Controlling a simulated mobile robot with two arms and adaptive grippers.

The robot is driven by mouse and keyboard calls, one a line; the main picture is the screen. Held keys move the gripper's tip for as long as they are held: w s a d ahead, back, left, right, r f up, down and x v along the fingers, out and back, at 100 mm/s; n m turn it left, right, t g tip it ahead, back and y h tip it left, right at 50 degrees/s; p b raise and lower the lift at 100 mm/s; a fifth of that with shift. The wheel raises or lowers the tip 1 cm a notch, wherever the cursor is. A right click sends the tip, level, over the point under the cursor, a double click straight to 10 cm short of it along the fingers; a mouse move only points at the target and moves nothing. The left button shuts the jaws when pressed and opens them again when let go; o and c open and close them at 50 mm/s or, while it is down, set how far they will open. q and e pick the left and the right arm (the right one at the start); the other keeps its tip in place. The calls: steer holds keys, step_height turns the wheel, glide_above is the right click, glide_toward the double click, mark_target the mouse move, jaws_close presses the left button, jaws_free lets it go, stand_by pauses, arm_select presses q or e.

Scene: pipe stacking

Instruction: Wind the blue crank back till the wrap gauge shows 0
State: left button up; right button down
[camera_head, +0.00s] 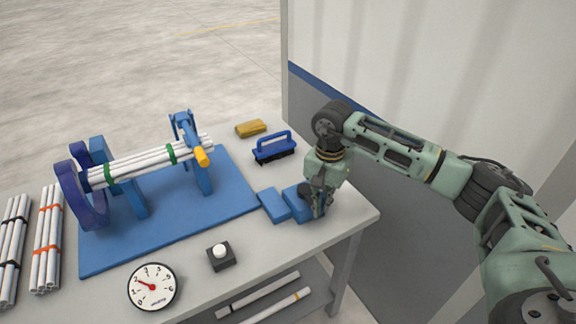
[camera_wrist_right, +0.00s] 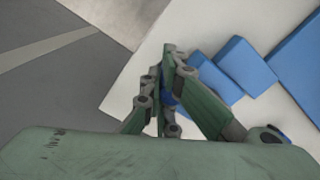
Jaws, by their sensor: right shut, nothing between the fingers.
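The blue crank (camera_head: 189,130) stands at the right end of the blue pipe fixture, with a yellow-orange handle (camera_head: 202,157) pointing toward the front. The round white wrap gauge (camera_head: 160,297) lies near the table's front edge. Its red needle points left and slightly up, off the bottom; the exact figure is too small to read surely. My right gripper (camera_head: 318,212) is shut and empty over the table's right front corner, beside the blue blocks and well right of the crank. It also shows in the right wrist view (camera_wrist_right: 172,52). My left gripper is not in view.
White pipes (camera_head: 150,163) with green bands lie in the fixture on a blue base plate (camera_head: 120,255). Blue blocks (camera_head: 273,206), a blue brush (camera_head: 273,148), a yellow cloth-like block (camera_head: 251,128) and a white-button box (camera_head: 221,257) are nearby. Banded pipe bundles (camera_head: 47,240) lie left.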

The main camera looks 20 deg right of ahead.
steer(key=shift+w+a+r, duration=0.1)
steer(key=shift+w+r, duration=0.2)
steer(key=shift+w, duration=0.05)
steer(key=shift+w+a+f, duration=0.15)
steer(key=shift+w+f, duration=0.05)
steer(key=shift+w, duration=0.05)
steer(key=shift+w+a+f+b, duration=0.15)
steer(key=shift+w+a, duration=0.25)
steer(key=shift+a, duration=0.45)
steer(key=shift+w+a+r+b, duration=0.1)
steer(key=shift+w+a+b, duration=0.2)
steer(key=shift+a, duration=0.5)
steer(key=shift+w, duration=0.1)
steer(key=w+a, duration=0.1)
steer(key=w+a+b, duration=0.1)
steer(key=w, duration=0.1)
steer(key=shift+a, duration=0.1)
steer(key=shift+w, duration=0.1)
